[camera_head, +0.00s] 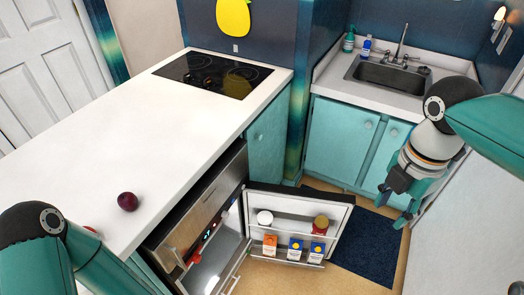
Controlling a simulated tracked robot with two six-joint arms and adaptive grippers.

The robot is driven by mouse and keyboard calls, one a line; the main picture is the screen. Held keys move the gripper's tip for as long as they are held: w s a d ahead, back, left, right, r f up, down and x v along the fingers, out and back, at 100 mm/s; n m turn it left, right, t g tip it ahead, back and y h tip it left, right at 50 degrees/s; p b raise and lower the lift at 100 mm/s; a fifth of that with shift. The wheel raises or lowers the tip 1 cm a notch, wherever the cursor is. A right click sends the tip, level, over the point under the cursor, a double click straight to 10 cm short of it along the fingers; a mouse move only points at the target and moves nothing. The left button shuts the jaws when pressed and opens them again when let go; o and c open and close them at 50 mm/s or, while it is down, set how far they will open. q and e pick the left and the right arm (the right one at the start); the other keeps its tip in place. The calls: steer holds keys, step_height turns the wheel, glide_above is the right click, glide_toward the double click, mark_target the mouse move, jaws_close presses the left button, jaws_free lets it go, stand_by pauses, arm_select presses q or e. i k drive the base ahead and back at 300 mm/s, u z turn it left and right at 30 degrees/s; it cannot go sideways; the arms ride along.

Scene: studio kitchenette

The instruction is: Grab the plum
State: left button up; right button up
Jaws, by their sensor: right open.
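A dark purple-red plum (127,201) sits on the white countertop (165,120) at the left, near its front edge. My left arm comes in at the lower left corner, below the plum; its gripper is out of view. My right gripper (394,206) hangs at the right, pointing down in front of the sink cabinets, far from the plum. It is open, and I see nothing between its fingers.
A red thing (90,229) is mostly hidden by my left arm. A small fridge stands open under the counter; its door (344,215) holds cartons and jars. A black cooktop (212,73) lies at the counter's far end. The counter between plum and cooktop is clear.

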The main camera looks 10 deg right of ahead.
mark_target(128, 201)
steer(key=z, duration=0.3)
steer(key=i, duration=0.35)
steer(key=u, duration=2.4)
steer(key=i, duration=0.5)
steer(key=z, duration=0.2)
steer(key=k, duration=0.95)
steer(key=u, duration=0.15)
steer(key=i, duration=0.95)
